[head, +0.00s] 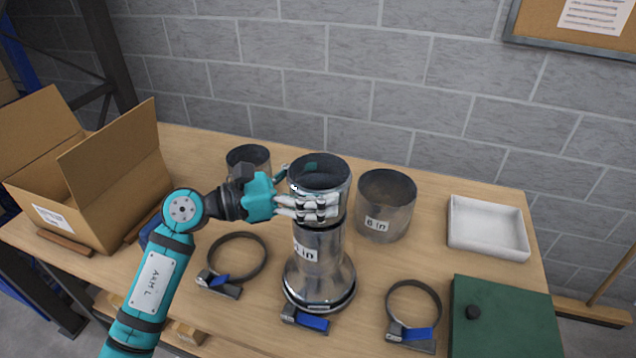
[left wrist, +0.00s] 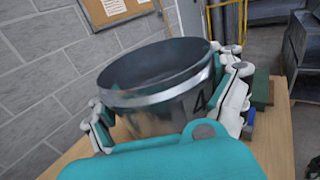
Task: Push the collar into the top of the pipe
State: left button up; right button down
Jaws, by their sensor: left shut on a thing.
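The collar (head: 322,172) is a shiny open metal cylinder; it also shows in the left wrist view (left wrist: 155,88), with a dark "4" on its side. My left gripper (head: 312,205) is shut on it from the left, its white fingers around the wall. The pipe (head: 318,243) is a narrower upright metal tube with an "in" label, directly below the collar. It widens into a flared lower part (head: 320,281) on the table. The fingers and the collar hide the pipe's top, so I cannot tell whether the collar touches or enters it. My right gripper is out of view.
Metal cylinders stand at back left (head: 248,158) and right (head: 385,208). Ring clamps lie left (head: 238,262) and right (head: 413,305); a blue-handled latch (head: 306,319) is in front. The wooden table (head: 190,330) also bears an open cardboard box (head: 110,190), white tray (head: 487,228) and green case (head: 505,320).

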pick_arm(q)
jog(key=shift+f+b, duration=0.9)
jog(key=shift+b, duration=0.9)
dwell(2.9)
jog(key=shift+f+b, duration=1.45)
jog(key=shift+b, duration=0.3)
dwell(1.5)
